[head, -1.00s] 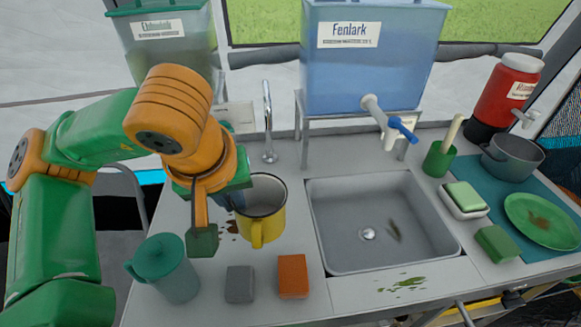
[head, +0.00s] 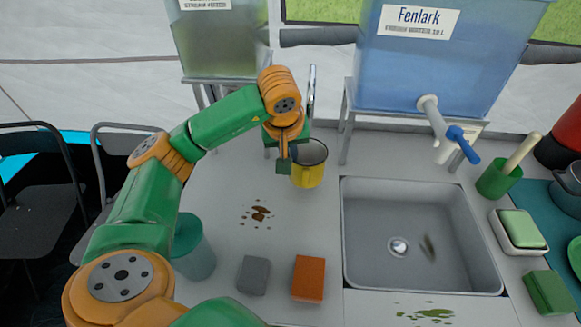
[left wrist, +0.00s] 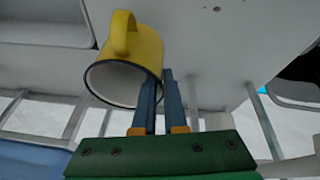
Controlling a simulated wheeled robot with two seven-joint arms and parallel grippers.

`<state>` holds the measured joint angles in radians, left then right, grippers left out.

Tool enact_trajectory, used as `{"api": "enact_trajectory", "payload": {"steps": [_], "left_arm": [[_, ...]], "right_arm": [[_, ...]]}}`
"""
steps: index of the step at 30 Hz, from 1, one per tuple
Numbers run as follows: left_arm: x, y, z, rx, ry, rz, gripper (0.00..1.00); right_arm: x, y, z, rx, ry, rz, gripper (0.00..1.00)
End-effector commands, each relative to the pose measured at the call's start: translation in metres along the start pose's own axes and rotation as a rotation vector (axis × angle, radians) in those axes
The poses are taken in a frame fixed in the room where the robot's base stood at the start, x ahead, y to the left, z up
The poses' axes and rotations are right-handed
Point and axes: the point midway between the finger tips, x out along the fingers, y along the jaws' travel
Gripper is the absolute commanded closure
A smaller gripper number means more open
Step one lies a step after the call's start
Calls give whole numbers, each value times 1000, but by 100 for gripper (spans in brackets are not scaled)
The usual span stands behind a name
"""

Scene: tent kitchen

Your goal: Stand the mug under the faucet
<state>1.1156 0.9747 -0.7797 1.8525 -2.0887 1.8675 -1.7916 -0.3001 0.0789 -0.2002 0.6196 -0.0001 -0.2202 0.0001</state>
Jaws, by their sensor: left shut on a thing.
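The yellow mug (head: 308,176) with a dark rim is upright at the back of the counter, left of the sink. My left gripper (head: 287,160) is at its left side, shut on its wall. In the left wrist view the fingers (left wrist: 158,85) pinch the mug's rim, and the mug (left wrist: 140,45) shows its handle and pale inside. I cannot tell whether its base touches the counter. A thin chrome faucet (head: 312,85) rises just behind the mug, its base hidden. A tap with a blue handle (head: 462,143) on the Fenlark tank hangs over the sink. My right gripper is out of view.
The grey sink (head: 375,215) lies right of the mug. A teal lidded cup (head: 192,250), a grey block (head: 253,275) and an orange block (head: 308,278) stand along the front. A brown spill (head: 258,213) marks otherwise clear counter. Tank stand legs (head: 346,135) border the back.

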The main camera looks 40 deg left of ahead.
Motion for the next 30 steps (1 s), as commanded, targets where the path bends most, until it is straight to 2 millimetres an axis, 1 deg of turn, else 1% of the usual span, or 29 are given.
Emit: {"api": "enact_trajectory", "payload": {"steps": [2,3,7,9,15,18,19,22,30], "left_arm": [[8,0,-3,-1,-1,-2,100],[16,-1,-4,1,-2,-4,100],[36,-3,5,3,-1,-2,100],[40,-3,6,2,2,0,100],[41,-2,6,2,3,2,100],[45,-3,8,2,3,2,100],[45,-3,8,2,3,2,88],[44,-3,7,2,2,1,61],[43,-3,7,2,2,1,61]], "right_arm": [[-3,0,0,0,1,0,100],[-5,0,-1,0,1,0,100],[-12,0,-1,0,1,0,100],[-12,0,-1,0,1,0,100],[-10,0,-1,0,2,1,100],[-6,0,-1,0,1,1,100],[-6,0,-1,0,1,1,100],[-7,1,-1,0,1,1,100],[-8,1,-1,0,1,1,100]]}}
